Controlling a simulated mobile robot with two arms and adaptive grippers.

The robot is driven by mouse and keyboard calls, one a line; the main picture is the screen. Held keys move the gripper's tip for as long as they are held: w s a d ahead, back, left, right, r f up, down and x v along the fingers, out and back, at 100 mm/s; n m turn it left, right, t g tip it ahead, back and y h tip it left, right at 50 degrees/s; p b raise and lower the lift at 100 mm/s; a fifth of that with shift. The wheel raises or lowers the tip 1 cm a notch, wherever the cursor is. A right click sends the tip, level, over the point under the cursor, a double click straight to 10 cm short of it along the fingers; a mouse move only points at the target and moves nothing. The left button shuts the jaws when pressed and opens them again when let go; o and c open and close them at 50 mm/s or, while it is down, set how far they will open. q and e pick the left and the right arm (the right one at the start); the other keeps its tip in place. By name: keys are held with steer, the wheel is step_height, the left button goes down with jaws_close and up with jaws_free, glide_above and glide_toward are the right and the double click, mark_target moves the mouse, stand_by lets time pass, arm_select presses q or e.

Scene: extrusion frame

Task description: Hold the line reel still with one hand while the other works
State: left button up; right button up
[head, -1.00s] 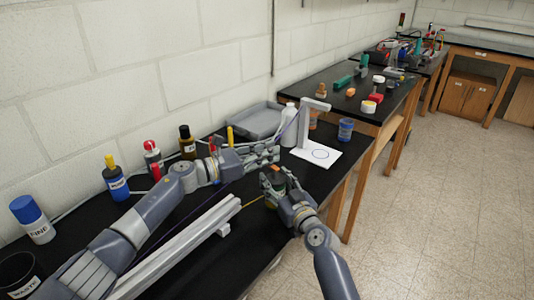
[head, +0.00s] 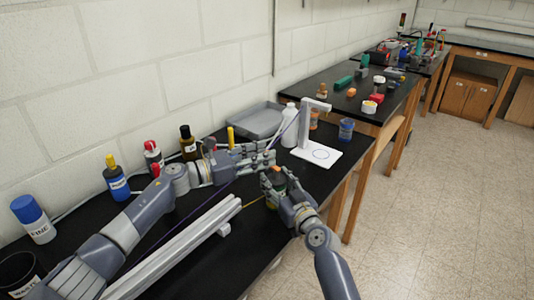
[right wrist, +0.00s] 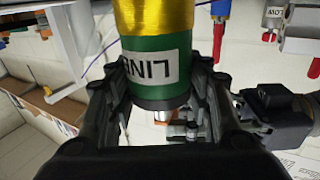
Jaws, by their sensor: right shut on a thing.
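The line reel (right wrist: 155,65) is a green cylinder with gold-yellow winding and a white label, its lettering upside down in the right wrist view. My right gripper (right wrist: 160,100) is shut on its green part, one finger on each side. In the head view the reel (head: 279,176) is small and partly hidden by my right gripper (head: 274,184). My left gripper (head: 264,159) is just above and left of it, fingers pointing right, apart from the reel. Whether its fingers are open is too small to tell.
A pale extrusion bar (head: 180,250) lies along the bench front. A white stand (head: 304,125) and a grey tray (head: 250,122) are behind the grippers. Several bottles line the wall, including a blue-capped one (head: 34,222). A thin purple line slants past my left gripper.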

arm_select(q)
steer(key=v, duration=1)
stand_by(0.5)
arm_select(e)
steer(key=o, duration=1.2)
